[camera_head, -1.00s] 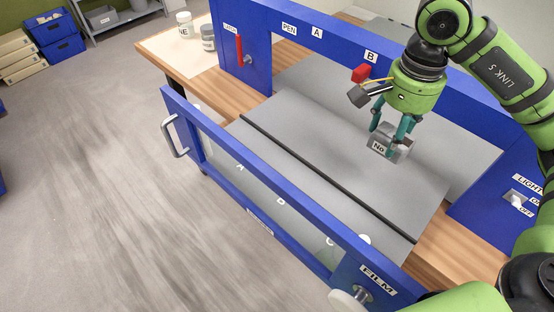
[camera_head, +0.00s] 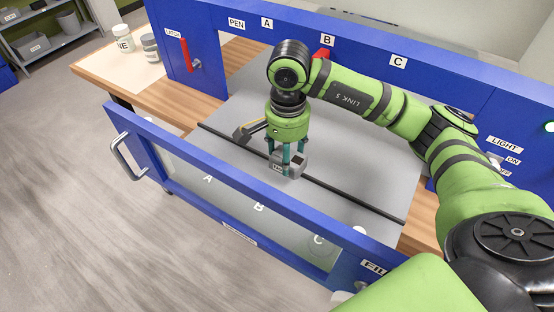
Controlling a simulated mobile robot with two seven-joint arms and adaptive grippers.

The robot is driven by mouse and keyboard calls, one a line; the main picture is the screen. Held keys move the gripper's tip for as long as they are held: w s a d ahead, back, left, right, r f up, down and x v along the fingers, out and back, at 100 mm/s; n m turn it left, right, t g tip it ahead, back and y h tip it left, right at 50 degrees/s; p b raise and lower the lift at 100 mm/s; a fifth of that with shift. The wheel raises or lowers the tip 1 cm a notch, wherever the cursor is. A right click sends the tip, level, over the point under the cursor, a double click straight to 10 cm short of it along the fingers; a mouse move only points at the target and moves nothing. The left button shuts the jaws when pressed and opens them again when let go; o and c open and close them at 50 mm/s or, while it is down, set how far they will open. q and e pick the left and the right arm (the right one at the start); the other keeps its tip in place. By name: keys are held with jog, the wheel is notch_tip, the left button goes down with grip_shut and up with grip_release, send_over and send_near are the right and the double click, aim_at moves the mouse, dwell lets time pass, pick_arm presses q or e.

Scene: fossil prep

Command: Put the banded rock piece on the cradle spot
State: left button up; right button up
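My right gripper (camera_head: 286,158) reaches in from the right. Its teal fingers straddle a small grey block (camera_head: 292,168) with a white label, held over the front part of the grey bench top near the black strip. The label is too small to read now. I cannot tell any banding on this block, and no other piece that is plainly the banded rock shows. No cradle spot can be made out; the blue front panel and my arm hide parts of the bench. My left gripper is not in view.
A blue front panel (camera_head: 228,186) with a handle (camera_head: 128,160) and letters A, B, C stands close before the block. A blue rear frame (camera_head: 300,35) carries a red latch (camera_head: 186,54). Two jars (camera_head: 124,38) stand at back left.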

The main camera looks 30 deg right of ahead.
aim_at(277, 168)
jog(key=shift+w+a+f, duration=0.5)
jog(key=shift+w+a, duration=0.05)
jog(key=shift+a, duration=0.25)
jog(key=shift+f+p, duration=0.3)
jog(key=shift+p, duration=0.1)
notch_tip(277, 168, down, 3)
jog(key=shift+f+p, duration=0.1)
jog(key=shift+p, duration=0.75)
jog(key=shift+f, duration=0.2)
jog(key=shift+f, duration=0.1)
jog(key=shift+f+b, duration=0.1)
jog(key=shift+b, duration=0.25)
jog(key=o, duration=1.4)
jog(key=shift+o, duration=0.2)
